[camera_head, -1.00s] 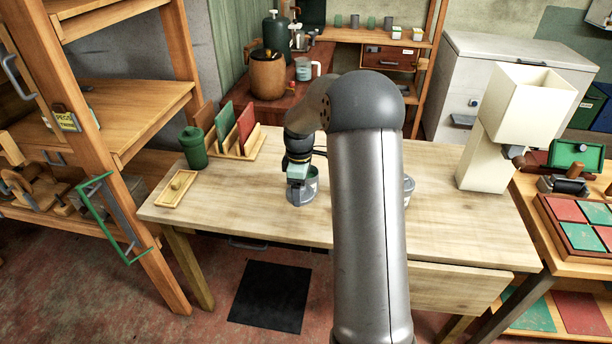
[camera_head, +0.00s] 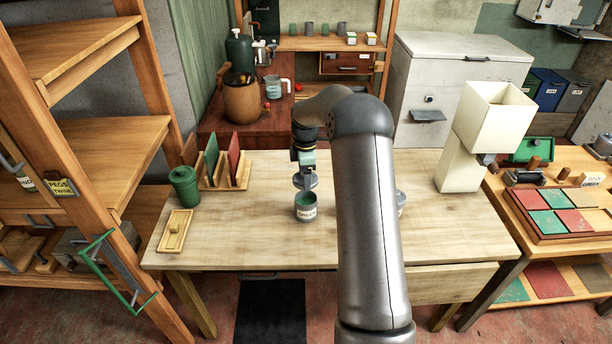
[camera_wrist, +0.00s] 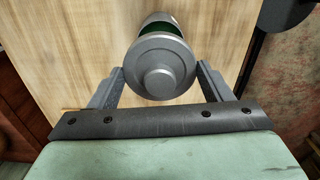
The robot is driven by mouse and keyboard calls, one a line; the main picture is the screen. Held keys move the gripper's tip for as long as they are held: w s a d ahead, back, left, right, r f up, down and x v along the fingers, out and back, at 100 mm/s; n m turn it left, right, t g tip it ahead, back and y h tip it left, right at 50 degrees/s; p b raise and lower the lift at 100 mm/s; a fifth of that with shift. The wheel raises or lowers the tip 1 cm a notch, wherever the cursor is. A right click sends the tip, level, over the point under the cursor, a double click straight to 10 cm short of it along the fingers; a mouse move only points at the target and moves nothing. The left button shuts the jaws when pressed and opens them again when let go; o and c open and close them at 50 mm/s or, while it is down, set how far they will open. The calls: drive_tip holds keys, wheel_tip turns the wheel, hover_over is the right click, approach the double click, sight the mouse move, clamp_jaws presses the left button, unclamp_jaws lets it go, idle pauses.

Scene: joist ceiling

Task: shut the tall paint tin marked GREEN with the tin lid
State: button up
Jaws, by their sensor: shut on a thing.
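The paint tin marked GREEN (camera_head: 306,207) stands upright and open on the table, with dark green inside. My gripper (camera_head: 306,181) is above and just behind the tin, shut on the grey tin lid (camera_head: 299,180). In the wrist view the round lid (camera_wrist: 160,68) with its raised centre knob sits between the two fingers of my gripper (camera_wrist: 160,80). The tin (camera_wrist: 160,22) shows partly behind the lid there, with a green strip visible. The lid is apart from the tin's rim in the head view.
Another tin (camera_head: 401,201) is partly hidden behind my arm. A green lidded jar (camera_head: 185,187), a small wooden tray (camera_head: 174,232) and a rack of coloured boards (camera_head: 222,165) stand at the left of the table (camera_head: 250,245). A cream lamp-like stand (camera_head: 462,160) is at right.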

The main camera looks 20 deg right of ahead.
sight(306, 198)
drive_tip(key=shift+s+f, duration=0.1)
drive_tip(key=shift+f, duration=0.15)
drive_tip(key=shift+f+b, duration=1.8)
drive_tip(key=shift+f, duration=0.85)
drive_tip(key=shift+f+b, duration=0.6)
drive_tip(key=shift+f, duration=0.35)
drive_tip(key=shift+c, duration=0.3)
drive_tip(key=shift+f, duration=0.15)
drive_tip(key=o, duration=1.2)
